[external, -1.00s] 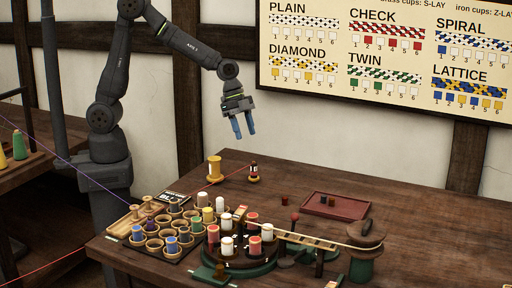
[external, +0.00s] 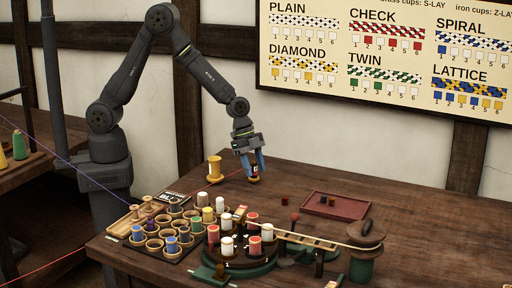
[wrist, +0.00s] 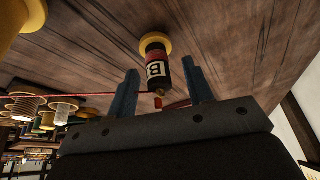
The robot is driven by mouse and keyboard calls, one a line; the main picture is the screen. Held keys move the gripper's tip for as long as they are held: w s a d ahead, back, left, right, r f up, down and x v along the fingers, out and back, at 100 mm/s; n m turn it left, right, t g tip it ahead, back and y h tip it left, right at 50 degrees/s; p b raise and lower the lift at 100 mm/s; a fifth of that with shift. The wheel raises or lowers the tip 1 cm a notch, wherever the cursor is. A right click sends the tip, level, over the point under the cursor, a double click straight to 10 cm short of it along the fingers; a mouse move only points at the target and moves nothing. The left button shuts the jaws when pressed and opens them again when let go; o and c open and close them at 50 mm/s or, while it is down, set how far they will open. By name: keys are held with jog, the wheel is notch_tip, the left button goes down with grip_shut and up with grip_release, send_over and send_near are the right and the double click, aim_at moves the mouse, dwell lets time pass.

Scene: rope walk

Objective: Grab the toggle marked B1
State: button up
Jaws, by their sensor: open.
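A small dark toggle with a red band and a white label (wrist: 155,67) stands on a round yellow base in the wrist view. The label shows a letter B; I cannot read a digit. In the external view the toggle (external: 254,179) is partly hidden by my fingers. My gripper (external: 255,171) points down at it, with its blue fingers open. In the wrist view one finger is on each side of the toggle, with a gap to both. A red thread runs left from near the toggle.
A yellow spool (external: 214,168) stands close to the left of the toggle. Several cups and bobbins crowd the table's front left, around a dark green braiding stand. A red tray (external: 345,205) lies to the right. The table at the back right is clear.

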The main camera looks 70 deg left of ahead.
jog(key=shift+w+d+f, duration=0.1)
jog(key=shift+d+f, duration=0.1)
jog(key=shift+f, duration=0.4)
jog(key=shift+c, duration=0.5)
grip_shut()
